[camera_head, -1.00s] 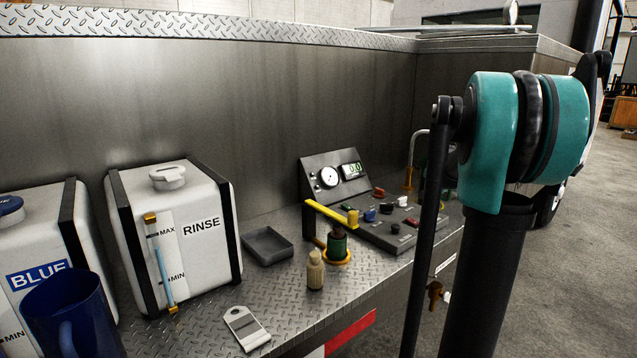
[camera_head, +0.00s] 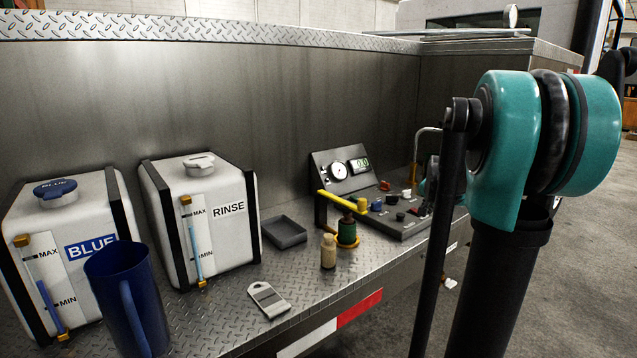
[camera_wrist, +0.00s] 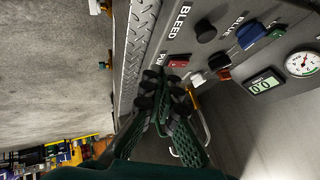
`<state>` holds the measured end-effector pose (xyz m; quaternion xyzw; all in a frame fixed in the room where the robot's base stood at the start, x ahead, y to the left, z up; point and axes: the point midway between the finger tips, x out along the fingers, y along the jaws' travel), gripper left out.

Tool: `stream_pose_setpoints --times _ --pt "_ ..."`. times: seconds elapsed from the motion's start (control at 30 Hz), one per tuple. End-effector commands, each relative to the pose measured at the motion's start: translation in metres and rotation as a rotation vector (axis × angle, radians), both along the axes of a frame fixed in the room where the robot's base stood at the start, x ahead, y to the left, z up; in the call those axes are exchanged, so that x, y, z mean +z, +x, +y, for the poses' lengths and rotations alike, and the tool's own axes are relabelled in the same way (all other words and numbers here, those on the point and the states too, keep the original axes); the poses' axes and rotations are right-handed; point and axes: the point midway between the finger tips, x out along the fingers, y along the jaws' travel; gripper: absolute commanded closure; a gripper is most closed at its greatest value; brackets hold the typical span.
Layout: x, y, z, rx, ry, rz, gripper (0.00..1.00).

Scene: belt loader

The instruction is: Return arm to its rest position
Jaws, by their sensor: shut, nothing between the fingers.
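My gripper (camera_wrist: 168,92) shows in the wrist view as two dark green fingers with black joints. The fingers are shut together with nothing between them. They are apart from the control panel (camera_wrist: 205,62), which carries knobs, a gauge and a digital display. In the head view my teal arm joint and dark links fill the right side. The gripper is mostly hidden behind them there, near the right end of the control panel.
A blue tank (camera_head: 30,215) and a rinse tank (camera_head: 228,241) stand on the metal deck. A blue pitcher (camera_head: 122,300) is in front. A grey tray (camera_head: 284,232), a small bottle (camera_head: 328,252), a yellow lever (camera_head: 340,201) and a flat tag (camera_head: 268,300) are nearby. Open floor (camera_head: 590,280) is on the right.

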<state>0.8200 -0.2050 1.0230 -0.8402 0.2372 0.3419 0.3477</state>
Motion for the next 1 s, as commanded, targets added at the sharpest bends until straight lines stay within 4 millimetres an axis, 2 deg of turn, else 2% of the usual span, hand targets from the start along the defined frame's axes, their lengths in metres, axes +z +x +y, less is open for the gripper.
stream_pose_setpoints --times 0.17,0.33,0.47,0.53,0.6,0.73,0.83,0.9,1.0 --pt "-0.023 -0.036 0.032 0.096 -0.041 0.055 1.00" --pt "-0.055 -0.089 0.069 0.229 -0.098 0.130 1.00" --pt "-0.093 -0.153 0.106 0.386 -0.160 0.209 1.00" --pt "-0.116 -0.192 0.124 0.480 -0.196 0.255 1.00" --pt "-0.137 -0.230 0.138 0.569 -0.228 0.296 1.00" --pt "-0.169 -0.286 0.155 0.704 -0.276 0.354 1.00" --pt "-0.184 -0.313 0.162 0.772 -0.300 0.381 1.00" --pt "-0.190 -0.325 0.164 0.799 -0.309 0.393 1.00" --pt "-0.194 -0.331 0.165 0.817 -0.315 0.399 1.00"
